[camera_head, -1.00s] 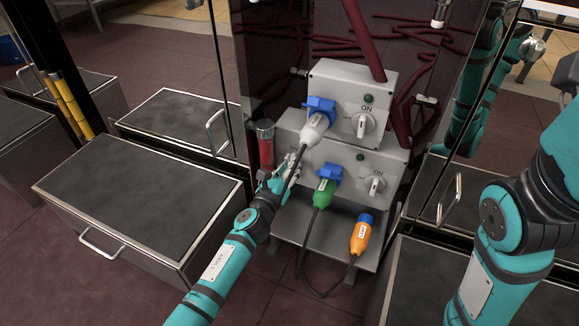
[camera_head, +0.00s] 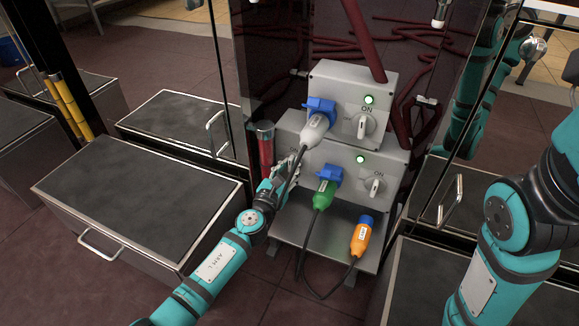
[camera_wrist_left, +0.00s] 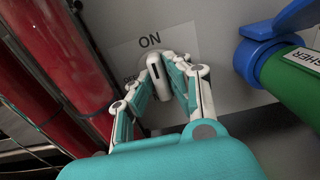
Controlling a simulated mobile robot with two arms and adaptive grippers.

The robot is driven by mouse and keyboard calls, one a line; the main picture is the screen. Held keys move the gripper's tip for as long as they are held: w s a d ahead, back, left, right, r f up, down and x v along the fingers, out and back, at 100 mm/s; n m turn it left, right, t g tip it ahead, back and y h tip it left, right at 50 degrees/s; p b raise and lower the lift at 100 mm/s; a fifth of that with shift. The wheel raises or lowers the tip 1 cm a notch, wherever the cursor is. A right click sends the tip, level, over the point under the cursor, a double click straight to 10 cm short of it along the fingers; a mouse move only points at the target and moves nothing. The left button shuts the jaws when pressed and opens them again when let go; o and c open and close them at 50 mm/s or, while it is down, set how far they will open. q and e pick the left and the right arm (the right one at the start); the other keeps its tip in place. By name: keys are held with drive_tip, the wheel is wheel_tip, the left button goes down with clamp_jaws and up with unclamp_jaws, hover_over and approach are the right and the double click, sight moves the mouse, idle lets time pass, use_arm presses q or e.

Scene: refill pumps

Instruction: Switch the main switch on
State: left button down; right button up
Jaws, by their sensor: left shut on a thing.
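The main switch knob (camera_wrist_left: 156,78) is white with a dark line and sits on a plate marked ON and OFF in the left wrist view. It points up at the ON label. My left gripper (camera_wrist_left: 160,66) is shut on the knob, with its fingers on both sides. In the head view my left gripper (camera_head: 288,163) is at the left end of the lower grey switch box (camera_head: 333,155) and hides the knob there. Green lamps glow on the upper box (camera_head: 369,100) and the lower box (camera_head: 360,159). My right gripper is not in view.
A white plug (camera_head: 313,130) and a green plug (camera_head: 323,193) sit in blue sockets beside my left gripper. An orange plug (camera_head: 361,236) rests on the metal shelf (camera_head: 330,225) below. Red pipes (camera_wrist_left: 50,70) stand close left of the knob.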

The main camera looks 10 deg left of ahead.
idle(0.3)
use_arm(q)
drive_tip(key=c, duration=1.3)
unclamp_jaws()
